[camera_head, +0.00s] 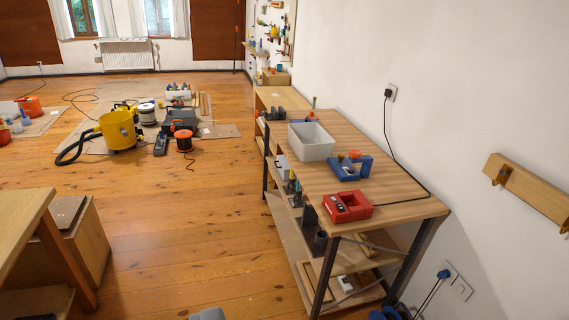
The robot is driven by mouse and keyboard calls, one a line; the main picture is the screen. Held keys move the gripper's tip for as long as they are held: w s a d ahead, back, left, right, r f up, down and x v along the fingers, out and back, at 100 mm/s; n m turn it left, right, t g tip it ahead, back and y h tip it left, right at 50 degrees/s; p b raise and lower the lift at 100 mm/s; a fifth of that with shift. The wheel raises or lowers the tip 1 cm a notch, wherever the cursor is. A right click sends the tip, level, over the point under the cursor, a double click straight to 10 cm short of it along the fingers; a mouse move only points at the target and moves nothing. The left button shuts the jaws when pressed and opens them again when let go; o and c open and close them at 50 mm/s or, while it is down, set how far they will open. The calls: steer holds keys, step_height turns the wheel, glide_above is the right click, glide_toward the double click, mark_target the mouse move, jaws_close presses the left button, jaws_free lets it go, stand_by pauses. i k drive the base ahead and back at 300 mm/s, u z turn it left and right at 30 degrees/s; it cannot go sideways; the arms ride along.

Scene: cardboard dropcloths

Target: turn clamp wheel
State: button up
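No clamp wheel can be made out for certain at this distance. On the wooden workbench (405,190) at the right stands a blue tool-like block (347,172) with a small orange knob-like part (354,154) on top. Nearer on the same bench is a red block (347,207) with small grey metal parts in it. Whether either is a clamp is too small to tell. My gripper does not clearly show. A small grey rounded shape (207,314) at the bottom edge is cut off, and I cannot tell what it is.
A white bin (311,142) stands on the bench, with loaded shelves below. A black cable hangs from the wall socket (390,93) onto the bench. Another wooden table (22,215) is at left. A yellow vacuum (118,130) stands on cardboard far back. The middle floor is clear.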

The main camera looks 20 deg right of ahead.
mark_target(354, 154)
steer(key=z, duration=0.1)
steer(key=i, duration=1.25)
steer(key=z, duration=0.7)
steer(key=i, duration=1.3)
steer(key=z, duration=0.8)
steer(key=i, duration=0.35)
steer(key=z, duration=0.2)
